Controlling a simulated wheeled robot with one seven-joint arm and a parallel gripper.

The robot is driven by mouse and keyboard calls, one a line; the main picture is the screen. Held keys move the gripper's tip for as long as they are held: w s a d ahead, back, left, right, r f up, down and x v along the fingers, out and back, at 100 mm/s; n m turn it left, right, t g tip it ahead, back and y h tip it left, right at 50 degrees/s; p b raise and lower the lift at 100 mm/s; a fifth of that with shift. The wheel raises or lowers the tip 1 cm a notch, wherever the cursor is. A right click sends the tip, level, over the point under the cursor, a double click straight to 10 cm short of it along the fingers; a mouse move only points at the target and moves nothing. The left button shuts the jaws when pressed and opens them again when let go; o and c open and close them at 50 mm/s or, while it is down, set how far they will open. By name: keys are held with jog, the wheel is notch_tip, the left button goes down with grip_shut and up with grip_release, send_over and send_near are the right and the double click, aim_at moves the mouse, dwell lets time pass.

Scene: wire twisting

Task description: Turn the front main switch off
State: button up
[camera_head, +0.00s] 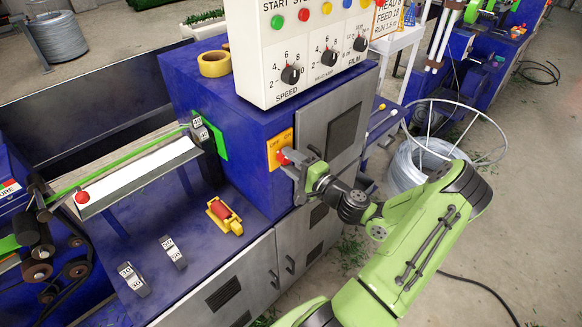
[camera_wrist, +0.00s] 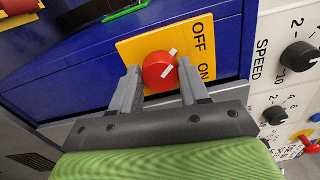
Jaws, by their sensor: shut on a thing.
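The front main switch is a red round knob (camera_wrist: 159,71) with a white mark, on a yellow plate (camera_wrist: 205,50) lettered OFF and ON. In the head view the yellow plate (camera_head: 275,152) is on the blue cabinet front, left of a grey door, and the red knob (camera_head: 285,156) is partly hidden by my gripper. My gripper (camera_wrist: 160,84) has one finger on each side of the knob and is shut on it. In the wrist view the white mark slants toward the upper right, and I cannot tell exactly which word it points to.
A white control panel (camera_head: 300,45) with buttons and dials overhangs just above. A yellow tape roll (camera_head: 214,64) sits on the cabinet. A red and yellow tool (camera_head: 224,216) lies on the blue bench. A wire coil (camera_head: 420,165) stands on the floor at right.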

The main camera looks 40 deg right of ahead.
jog(key=shift+f+n+b, duration=0.1)
jog(key=shift+n+b, duration=0.35)
jog(key=shift+n, duration=0.15)
jog(key=o, duration=1)
jog(key=s, duration=1.5)
jog(key=shift+s+d, duration=0.2)
jog(key=shift+s, duration=0.15)
